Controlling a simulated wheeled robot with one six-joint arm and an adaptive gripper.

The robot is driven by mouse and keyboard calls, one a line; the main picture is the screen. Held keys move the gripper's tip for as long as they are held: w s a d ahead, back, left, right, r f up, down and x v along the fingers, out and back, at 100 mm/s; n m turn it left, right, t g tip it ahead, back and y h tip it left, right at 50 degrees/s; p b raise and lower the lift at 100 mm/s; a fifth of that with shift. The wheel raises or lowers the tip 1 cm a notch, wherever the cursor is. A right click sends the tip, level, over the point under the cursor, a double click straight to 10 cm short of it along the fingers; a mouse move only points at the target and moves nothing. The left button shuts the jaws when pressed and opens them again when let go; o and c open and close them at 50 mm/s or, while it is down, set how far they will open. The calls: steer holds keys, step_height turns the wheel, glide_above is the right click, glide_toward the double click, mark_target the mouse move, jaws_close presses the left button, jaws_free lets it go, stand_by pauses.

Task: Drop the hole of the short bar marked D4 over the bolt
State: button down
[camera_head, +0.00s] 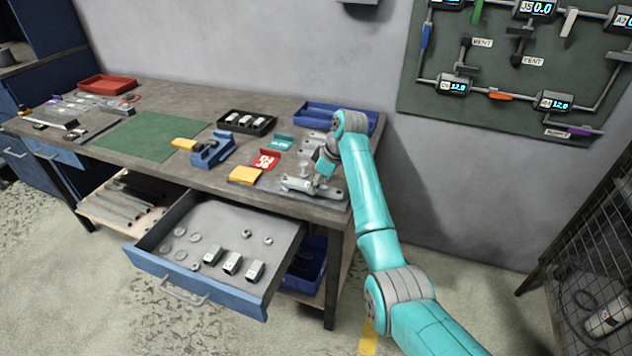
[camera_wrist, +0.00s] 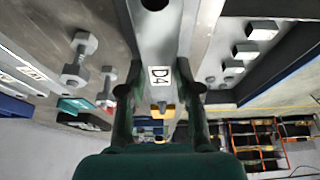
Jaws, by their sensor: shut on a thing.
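My gripper (camera_wrist: 160,92) is shut on a grey metal bar (camera_wrist: 155,40) with a white D4 label, held between its two fingers in the wrist view. A dark round hole shows at the bar's far end, at the top of that view. A hex-headed bolt (camera_wrist: 79,55) stands left of the bar, clear of it, and a second bolt (camera_wrist: 107,86) stands nearer the left finger. In the head view my gripper (camera_head: 322,168) is low over the bench's right end, beside metal parts (camera_head: 300,186). The bar's height above the bench is hard to tell.
An open drawer (camera_head: 172,276) with washers, nuts and several blocks juts out below the bench front. A blue tray (camera_head: 315,114) is behind.

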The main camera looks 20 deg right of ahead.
steer(key=shift+f, duration=0.75)
stand_by(0.3)
steer(key=c, duration=0.7)
jaws_free()
steer(key=shift+r, duration=0.1)
steer(key=v, duration=1.2)
